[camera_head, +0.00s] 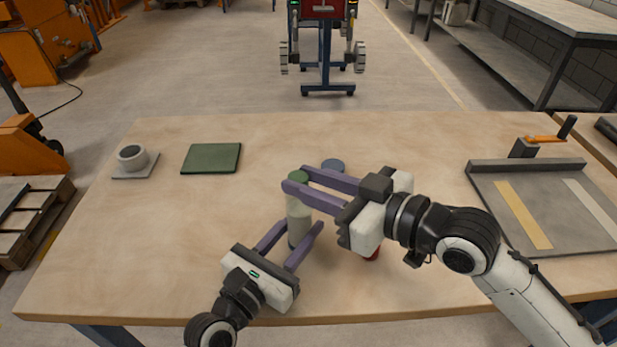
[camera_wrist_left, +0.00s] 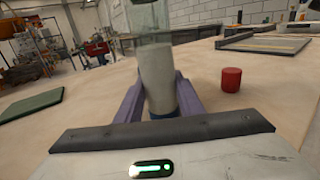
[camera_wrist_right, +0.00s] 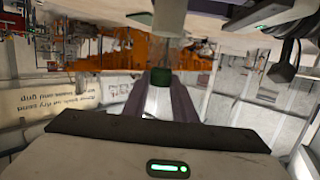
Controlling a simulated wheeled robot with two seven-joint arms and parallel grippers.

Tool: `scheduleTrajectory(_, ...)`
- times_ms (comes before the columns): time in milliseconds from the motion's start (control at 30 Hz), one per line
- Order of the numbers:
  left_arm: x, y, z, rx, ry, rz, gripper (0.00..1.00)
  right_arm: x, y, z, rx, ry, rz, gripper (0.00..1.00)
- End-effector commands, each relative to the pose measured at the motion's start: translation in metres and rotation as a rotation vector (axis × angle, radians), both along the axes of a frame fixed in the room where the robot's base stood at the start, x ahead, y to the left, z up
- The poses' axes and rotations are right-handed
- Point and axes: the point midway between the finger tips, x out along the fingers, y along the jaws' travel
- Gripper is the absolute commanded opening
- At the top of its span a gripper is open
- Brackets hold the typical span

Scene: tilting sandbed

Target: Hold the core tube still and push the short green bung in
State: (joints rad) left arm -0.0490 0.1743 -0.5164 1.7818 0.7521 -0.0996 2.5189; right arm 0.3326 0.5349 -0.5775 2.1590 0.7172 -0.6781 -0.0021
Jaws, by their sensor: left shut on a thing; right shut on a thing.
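The core tube (camera_head: 299,223) stands upright near the table's middle, with pale fill, a clear upper part and blue at its foot. My left gripper (camera_head: 302,229) is shut on its lower part; the left wrist view shows the tube (camera_wrist_left: 158,75) between both fingers. The short green bung (camera_head: 298,176) is at the tube's top end, held in my right gripper (camera_head: 296,179), which is shut on it. The bung also shows between the fingertips in the right wrist view (camera_wrist_right: 161,79). I cannot tell whether the bung touches the rim or is inside it.
A red cylinder (camera_wrist_left: 231,79) stands right of the tube, mostly hidden by my right gripper in the head view. A blue round thing (camera_head: 332,165) lies behind. A green mat (camera_head: 211,158) and grey pot (camera_head: 132,158) are at left, a grey tray (camera_head: 497,214) at right.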

Motion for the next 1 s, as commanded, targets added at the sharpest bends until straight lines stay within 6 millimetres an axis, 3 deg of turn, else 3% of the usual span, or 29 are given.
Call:
scheduleTrajectory(467,0.000,0.000,0.000,0.000,0.000,0.000,0.04,0.000,0.000,-0.013,-0.002,0.003,-0.001,0.04)
scheduleTrajectory(500,0.000,0.000,0.000,0.000,0.000,0.000,0.04,0.000,0.000,-0.014,-0.003,0.002,-0.001,0.28)
scheduleTrajectory(600,0.000,0.000,0.000,0.000,0.000,0.000,0.04,0.000,0.000,-0.015,-0.004,0.005,0.000,0.45)
scheduleTrajectory(1000,0.000,0.000,0.000,0.000,0.000,0.000,0.04,-0.003,-0.005,-0.013,-0.002,0.002,-0.001,0.47)
